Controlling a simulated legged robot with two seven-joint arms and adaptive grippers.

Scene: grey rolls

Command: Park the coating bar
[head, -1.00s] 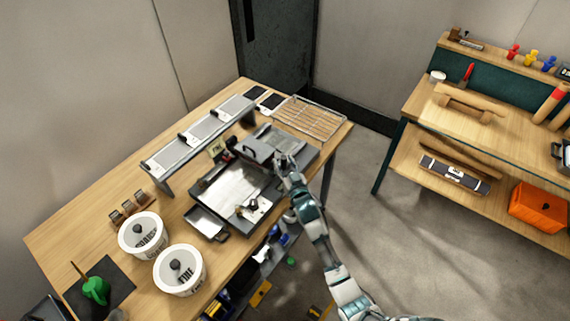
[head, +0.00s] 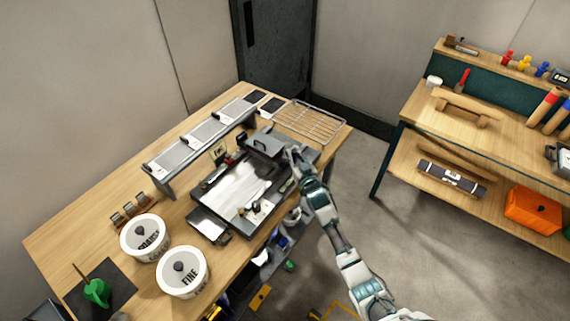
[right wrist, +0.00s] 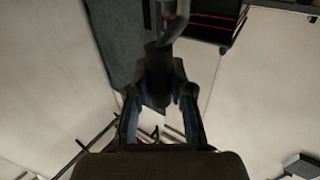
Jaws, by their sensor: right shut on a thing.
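The dark grey coating bar block (head: 265,143) sits across the far end of the coating machine, past its pale shiny plate (head: 228,186). My right gripper (head: 294,153) is at the block's right end. In the right wrist view, my right gripper (right wrist: 158,95) is shut on a dark round handle (right wrist: 156,62), with a curved grey bar rising from it. I take this handle to be the coating bar's; the join is hidden in the head view. My left gripper is not in view.
A raised shelf with grey panels (head: 200,132) stands behind the machine. A wire rack (head: 310,122) lies at the table's far end. Two white tubs (head: 184,272) stand at the near left. A second bench (head: 470,125) is to the right, across open floor.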

